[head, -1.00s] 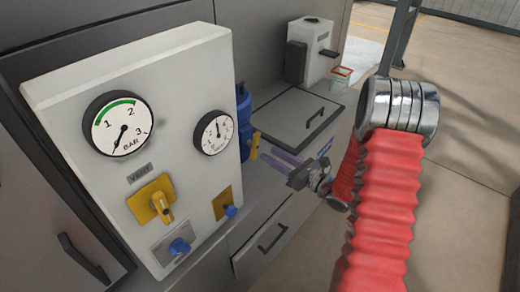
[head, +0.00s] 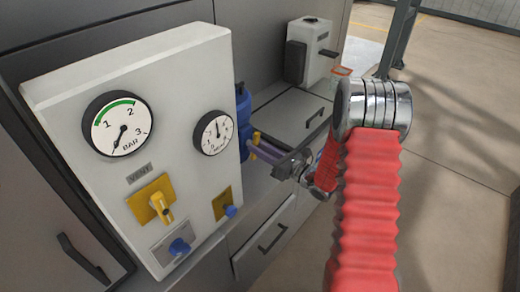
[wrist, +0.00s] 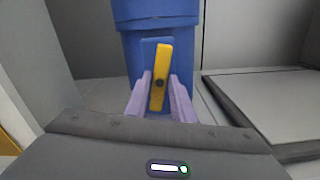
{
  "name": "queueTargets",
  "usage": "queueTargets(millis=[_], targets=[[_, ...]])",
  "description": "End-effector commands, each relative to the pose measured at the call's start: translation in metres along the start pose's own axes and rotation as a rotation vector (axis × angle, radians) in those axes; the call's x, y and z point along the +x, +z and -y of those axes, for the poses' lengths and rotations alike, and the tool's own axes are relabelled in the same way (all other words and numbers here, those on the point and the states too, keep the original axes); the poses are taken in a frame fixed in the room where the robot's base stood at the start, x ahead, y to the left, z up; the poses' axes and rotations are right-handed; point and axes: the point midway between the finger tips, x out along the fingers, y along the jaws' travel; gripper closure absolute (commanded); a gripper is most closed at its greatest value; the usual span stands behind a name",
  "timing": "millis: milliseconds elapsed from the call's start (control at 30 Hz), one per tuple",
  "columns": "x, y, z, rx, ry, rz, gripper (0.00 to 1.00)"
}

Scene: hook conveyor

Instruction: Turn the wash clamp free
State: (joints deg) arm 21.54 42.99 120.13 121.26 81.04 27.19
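The wash clamp appears to be the yellow lever (wrist: 158,78) on a blue plate at the front of the blue housing (wrist: 160,35). In the wrist view the lever stands nearly upright, its top leaning slightly right. My gripper (wrist: 161,95) has its two purple fingers apart, one on each side of the lever's lower half, with small gaps showing. In the head view the blue housing (head: 243,115) is partly hidden behind the gauge panel, and my gripper (head: 258,147) reaches its front. The lever is barely visible there.
A white panel (head: 75,85) with two gauges, yellow valves and blue knobs stands to the left. A grey lidded surface (head: 285,112) lies behind my gripper. A white container (head: 318,45) stands at the back. Open floor (head: 465,180) lies to the right.

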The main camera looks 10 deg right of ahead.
Motion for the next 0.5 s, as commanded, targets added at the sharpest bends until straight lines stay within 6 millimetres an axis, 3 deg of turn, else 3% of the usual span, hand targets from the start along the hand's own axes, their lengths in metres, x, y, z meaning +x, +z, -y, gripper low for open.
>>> queueTargets(millis=[300,500], targets=[[-0.0001,0.0002,0.0001,0.000,0.000,0.000,1.00],[-0.0002,0.0002,0.0003,-0.009,-0.001,0.000,1.00]])
